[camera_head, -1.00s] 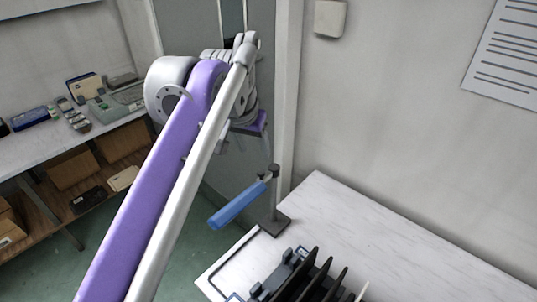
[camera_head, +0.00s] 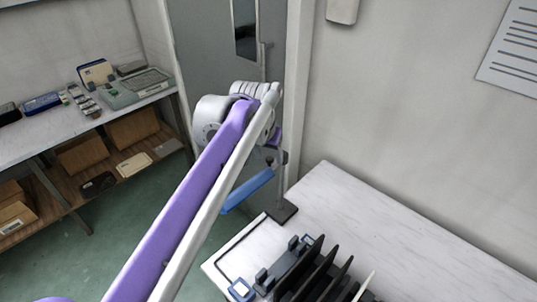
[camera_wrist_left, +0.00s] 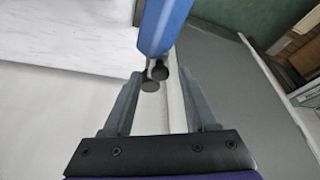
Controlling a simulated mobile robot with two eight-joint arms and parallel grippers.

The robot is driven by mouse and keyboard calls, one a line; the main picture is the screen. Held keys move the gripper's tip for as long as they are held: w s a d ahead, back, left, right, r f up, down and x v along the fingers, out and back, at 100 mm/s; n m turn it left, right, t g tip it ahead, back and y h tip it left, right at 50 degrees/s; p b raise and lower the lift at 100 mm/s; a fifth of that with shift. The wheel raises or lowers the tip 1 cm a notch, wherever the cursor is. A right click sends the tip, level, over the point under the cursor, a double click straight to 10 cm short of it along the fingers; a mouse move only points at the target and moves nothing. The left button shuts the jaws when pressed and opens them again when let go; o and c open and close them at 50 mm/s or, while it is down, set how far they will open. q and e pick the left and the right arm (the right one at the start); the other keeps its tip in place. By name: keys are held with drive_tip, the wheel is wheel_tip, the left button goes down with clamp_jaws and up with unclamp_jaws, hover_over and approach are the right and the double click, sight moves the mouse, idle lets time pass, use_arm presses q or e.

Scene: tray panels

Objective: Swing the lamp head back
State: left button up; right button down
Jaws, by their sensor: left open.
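The lamp has a blue bar-shaped head (camera_head: 247,192) on a thin grey post (camera_head: 281,185) with a dark square base (camera_head: 283,211) at the table's corner. The head slants down to the left, out past the table edge. My left gripper (camera_wrist_left: 163,75) is open. In the left wrist view the blue head (camera_wrist_left: 164,22) lies just beyond its fingertips, and the dark knobs of the lamp's joint (camera_wrist_left: 153,77) show between them. I cannot tell whether either finger touches. In the head view my left arm hides part of the gripper and the upper post. My right gripper is out of view.
The white table (camera_head: 350,205) carries a dark rack (camera_head: 315,275) with upright black panels near its front. A grey door (camera_head: 205,50) and a wall stand close behind the lamp. A shelf bench (camera_head: 60,135) with boxes stands at the left. Green floor lies between.

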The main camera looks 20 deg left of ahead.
use_arm(q)
clamp_jaws()
idle(1.4)
